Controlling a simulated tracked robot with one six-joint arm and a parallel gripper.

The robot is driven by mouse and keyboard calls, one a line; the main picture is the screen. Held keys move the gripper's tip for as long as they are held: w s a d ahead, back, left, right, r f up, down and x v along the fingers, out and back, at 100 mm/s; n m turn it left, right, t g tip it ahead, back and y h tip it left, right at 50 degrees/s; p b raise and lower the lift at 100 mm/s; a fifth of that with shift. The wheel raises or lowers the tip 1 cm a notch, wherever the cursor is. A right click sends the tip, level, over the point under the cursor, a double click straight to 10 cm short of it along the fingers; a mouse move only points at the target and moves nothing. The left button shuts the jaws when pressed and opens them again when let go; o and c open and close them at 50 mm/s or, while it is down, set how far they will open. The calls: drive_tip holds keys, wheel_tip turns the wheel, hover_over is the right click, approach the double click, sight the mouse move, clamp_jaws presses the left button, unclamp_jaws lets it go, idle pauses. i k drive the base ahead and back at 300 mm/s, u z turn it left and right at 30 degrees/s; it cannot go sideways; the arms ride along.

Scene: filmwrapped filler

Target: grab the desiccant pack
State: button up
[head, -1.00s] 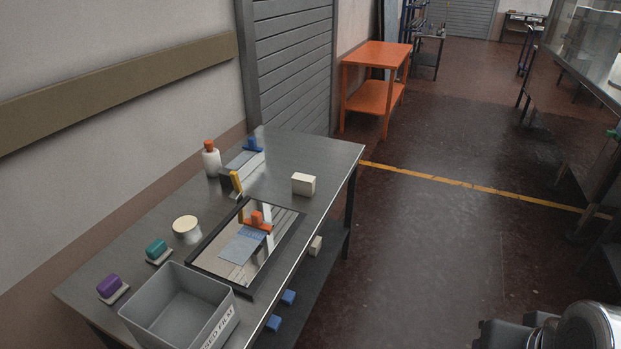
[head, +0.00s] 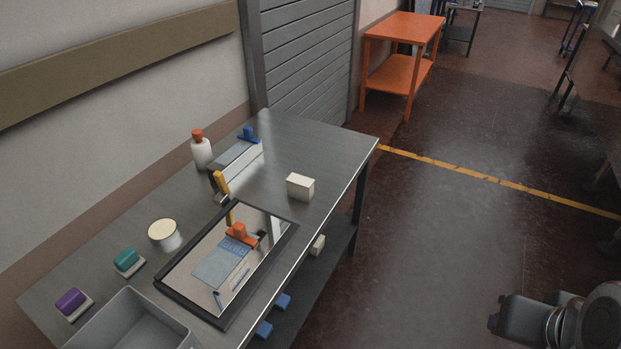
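No pack on the steel table (head: 330,150) carries a label that I can read as desiccant. A small cream block (head: 299,188) sits near its right edge. A flat grey-blue packet (head: 215,268) shows inside a black-framed panel (head: 178,288), beside an orange piece (head: 240,235). The panel looks glossy, so I cannot tell whether these lie on it or are reflected. Another flat grey-blue sheet (head: 233,154) lies farther back by a blue piece (head: 248,135). Dark and silver parts of my arm show at the lower right, well away from the table. No gripper fingers are visible.
A grey bin (head: 118,318) stands at the near end. A white bottle (head: 201,152), a cream-topped tub (head: 165,235), and teal (head: 127,260) and purple (head: 71,301) blocks line the wall side. An orange table (head: 403,72) stands beyond. The floor to the right is open.

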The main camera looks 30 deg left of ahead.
sight(299, 188)
drive_tip(key=i, duration=2.6)
drive_tip(key=u, duration=2.65)
